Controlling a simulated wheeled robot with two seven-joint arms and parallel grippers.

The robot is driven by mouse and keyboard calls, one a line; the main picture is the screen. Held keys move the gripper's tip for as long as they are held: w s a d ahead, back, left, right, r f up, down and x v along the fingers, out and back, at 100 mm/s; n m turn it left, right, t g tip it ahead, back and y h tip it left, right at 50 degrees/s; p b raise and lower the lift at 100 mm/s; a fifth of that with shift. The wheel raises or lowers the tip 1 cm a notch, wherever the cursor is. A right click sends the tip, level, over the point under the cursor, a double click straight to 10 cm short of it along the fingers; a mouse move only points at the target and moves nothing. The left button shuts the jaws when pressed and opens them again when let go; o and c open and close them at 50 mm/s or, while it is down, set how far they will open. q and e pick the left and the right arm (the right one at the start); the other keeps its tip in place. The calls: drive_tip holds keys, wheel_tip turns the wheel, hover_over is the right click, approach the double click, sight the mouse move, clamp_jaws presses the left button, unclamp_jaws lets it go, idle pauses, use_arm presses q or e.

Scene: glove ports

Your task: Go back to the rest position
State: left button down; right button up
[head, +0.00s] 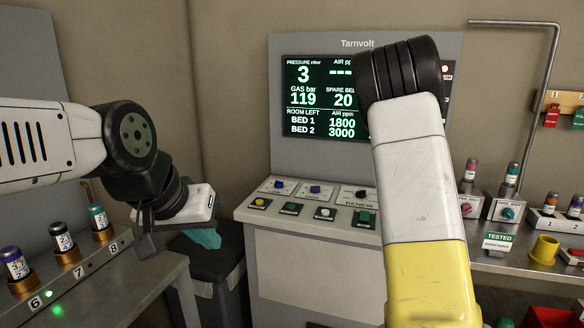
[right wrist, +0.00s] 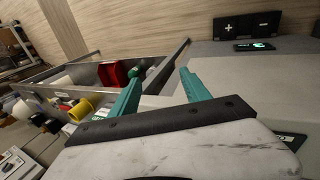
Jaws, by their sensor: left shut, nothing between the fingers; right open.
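My left arm comes in from the left in the head view. My left gripper (head: 205,238) hangs between the left bench and the console, its teal fingers shut and empty, pointing down. My right arm stands large in front of the console in the head view, and its gripper is hidden there. In the right wrist view my right gripper (right wrist: 161,74) has its two teal fingers apart, with nothing held between them. A grey surface lies beyond the fingers.
The Tarnvolt console (head: 290,222) has a screen (head: 318,100) and a sloped button panel. The left bench (head: 130,280) holds several capped vials in numbered places. The right bench holds small vial stands, a TESTED sign (head: 498,243) and a yellow cup (head: 544,249). A red object (right wrist: 112,75) lies in a grey tray (right wrist: 90,72).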

drive_tip(key=s+a+r+n+t+y, duration=0.1)
drive_tip(key=s+a+r+t+y, duration=0.2)
drive_tip(key=s+a+r, duration=0.5)
drive_tip(key=s+a+r+n+t+y, duration=0.2)
drive_tip(key=s+a+r+t+y, duration=0.1)
drive_tip(key=s+a+r, duration=0.6)
drive_tip(key=s+a+t, duration=0.1)
drive_tip(key=s+a, duration=0.2)
drive_tip(key=a, duration=0.2)
drive_tip(key=shift+s+a+r+y, duration=0.15)
drive_tip(key=shift+a+r+y, duration=0.05)
drive_tip(key=shift+y, duration=0.1)
